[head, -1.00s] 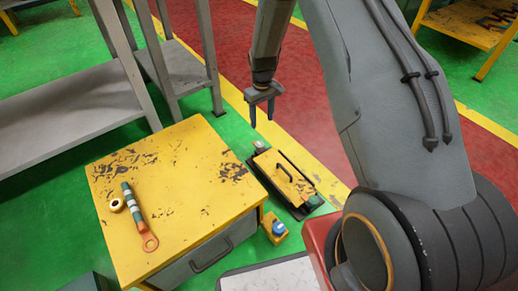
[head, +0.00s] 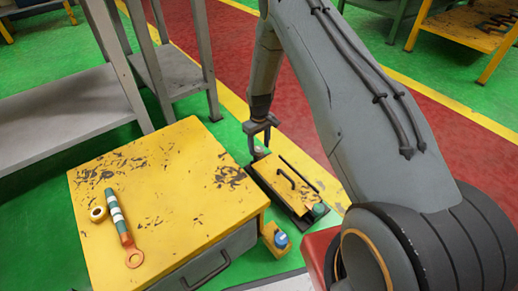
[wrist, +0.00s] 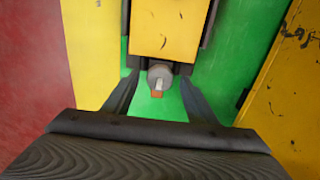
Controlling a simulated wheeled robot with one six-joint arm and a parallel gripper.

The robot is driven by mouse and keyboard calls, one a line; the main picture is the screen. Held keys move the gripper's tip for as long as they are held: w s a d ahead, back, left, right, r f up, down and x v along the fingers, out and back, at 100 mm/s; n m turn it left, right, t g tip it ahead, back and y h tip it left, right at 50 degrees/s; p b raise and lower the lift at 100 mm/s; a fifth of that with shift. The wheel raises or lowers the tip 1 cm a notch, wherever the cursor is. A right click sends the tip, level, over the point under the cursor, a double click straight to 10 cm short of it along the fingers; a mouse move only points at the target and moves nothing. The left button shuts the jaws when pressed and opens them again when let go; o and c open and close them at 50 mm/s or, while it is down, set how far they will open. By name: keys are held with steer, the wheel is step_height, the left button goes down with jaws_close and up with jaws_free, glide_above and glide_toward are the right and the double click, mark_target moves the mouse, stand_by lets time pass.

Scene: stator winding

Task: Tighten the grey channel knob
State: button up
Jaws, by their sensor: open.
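The grey knob (wrist: 160,76) is a short round cylinder with a small orange-brown mark, at the end of the yellow-topped fixture (wrist: 165,28). In the head view the knob (head: 259,153) shows small at the fixture's far end. My gripper (wrist: 159,80) is open, with one finger on each side of the knob. Gaps seem to show beside the knob, but I cannot tell whether either finger touches it. My gripper (head: 259,146) reaches down from above in the head view.
A green knob (head: 319,209) sits at the fixture's near end. A blue knob (head: 281,240) sits on a small yellow block. The yellow cabinet (head: 165,205) stands close to the left, bearing a tape roll (head: 98,213) and a striped tool (head: 117,220). Grey shelving stands behind it.

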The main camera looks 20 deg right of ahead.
steer(key=shift+f, duration=0.4)
steer(key=shift+c, duration=0.3)
steer(key=c, duration=1)
